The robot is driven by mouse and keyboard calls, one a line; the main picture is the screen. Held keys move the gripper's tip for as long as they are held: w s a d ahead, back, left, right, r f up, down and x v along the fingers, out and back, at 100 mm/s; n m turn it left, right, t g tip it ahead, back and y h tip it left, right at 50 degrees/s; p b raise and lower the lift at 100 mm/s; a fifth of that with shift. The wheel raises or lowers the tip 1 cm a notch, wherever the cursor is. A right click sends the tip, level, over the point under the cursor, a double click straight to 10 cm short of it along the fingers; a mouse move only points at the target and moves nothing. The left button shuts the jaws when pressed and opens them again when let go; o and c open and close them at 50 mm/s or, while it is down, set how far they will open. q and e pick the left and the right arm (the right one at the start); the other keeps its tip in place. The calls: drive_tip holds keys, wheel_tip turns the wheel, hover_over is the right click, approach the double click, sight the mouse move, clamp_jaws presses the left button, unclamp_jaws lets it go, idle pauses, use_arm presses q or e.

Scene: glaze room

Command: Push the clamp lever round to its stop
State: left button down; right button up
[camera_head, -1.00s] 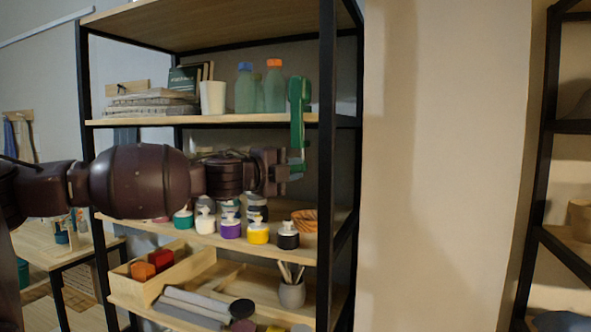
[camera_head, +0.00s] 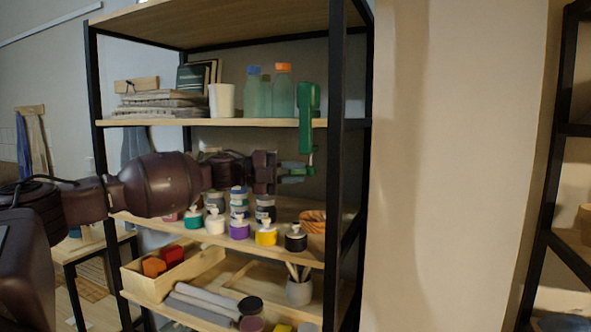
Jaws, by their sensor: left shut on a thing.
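A green clamp (camera_head: 308,115) stands upright at the front edge of the middle shelf, near the right post. My left gripper (camera_head: 281,173) reaches in from the left just under this board and is shut on the lever's left part. The fingers hide some of the lever, and the stop cannot be made out. My right gripper is out of view.
Bottles (camera_head: 283,88) and a white cup (camera_head: 222,100) stand on the shelf above my gripper. Several paint jars (camera_head: 265,235) stand on the shelf below. The black right post (camera_head: 335,160) is close to the clamp. A wooden box (camera_head: 172,272) sits lower down.

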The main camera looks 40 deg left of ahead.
use_arm(q)
drive_tip(key=shift+m+g+h, duration=0.4)
drive_tip(key=shift+g, duration=0.1)
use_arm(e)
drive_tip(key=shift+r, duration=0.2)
use_arm(q)
drive_tip(key=c, duration=1)
unclamp_jaws()
drive_tip(key=shift+w, duration=0.1)
drive_tip(key=shift+c, duration=0.2)
drive_tip(key=shift+a, duration=0.1)
drive_tip(key=b+v, duration=0.3)
drive_tip(key=v, duration=0.7)
drive_tip(key=shift+s+a, duration=0.25)
drive_tip(key=shift+s, duration=0.05)
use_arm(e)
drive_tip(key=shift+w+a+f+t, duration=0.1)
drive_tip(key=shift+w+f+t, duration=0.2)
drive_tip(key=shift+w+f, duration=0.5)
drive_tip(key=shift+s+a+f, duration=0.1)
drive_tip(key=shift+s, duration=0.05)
